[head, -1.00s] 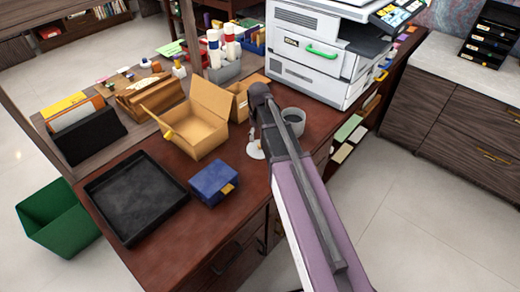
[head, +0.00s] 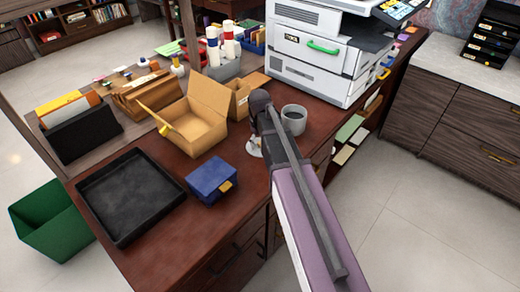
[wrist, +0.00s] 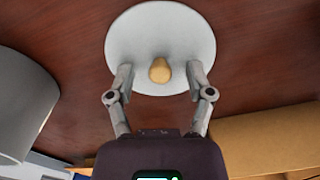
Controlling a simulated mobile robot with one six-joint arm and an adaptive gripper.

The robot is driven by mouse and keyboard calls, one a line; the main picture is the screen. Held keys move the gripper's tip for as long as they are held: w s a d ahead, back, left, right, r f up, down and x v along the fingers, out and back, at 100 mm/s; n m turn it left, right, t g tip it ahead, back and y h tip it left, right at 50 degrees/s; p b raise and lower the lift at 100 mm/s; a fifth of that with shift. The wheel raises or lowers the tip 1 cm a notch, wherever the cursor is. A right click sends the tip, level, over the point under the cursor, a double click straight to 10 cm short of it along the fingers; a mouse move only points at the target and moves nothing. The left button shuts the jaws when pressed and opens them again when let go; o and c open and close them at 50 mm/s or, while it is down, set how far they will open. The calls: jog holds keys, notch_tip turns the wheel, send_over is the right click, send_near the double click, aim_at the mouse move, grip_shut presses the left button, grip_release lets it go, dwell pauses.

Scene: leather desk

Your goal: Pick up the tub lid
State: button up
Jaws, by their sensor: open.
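The tub lid (wrist: 160,22) is a pale round disc with a tan knob (wrist: 160,70), lying on the dark red desk in the wrist view. In the head view a small white part of it (head: 254,149) shows beside my arm, which hides the rest. My gripper (wrist: 160,77) is open, with one finger on each side of the knob and a gap on both sides. The fingertips are over the lid; I cannot tell whether they touch it. A grey tub (head: 293,121) stands open on the desk, right of my arm; a grey rounded container (wrist: 22,105) shows at the left in the wrist view.
An open cardboard box (head: 193,128), a blue box (head: 212,181) and a black tray (head: 128,235) are on the desk to the left. A white printer (head: 315,60) stands behind the tub. The front desk surface (head: 165,262) is clear.

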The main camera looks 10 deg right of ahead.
dwell(0.6)
grip_shut()
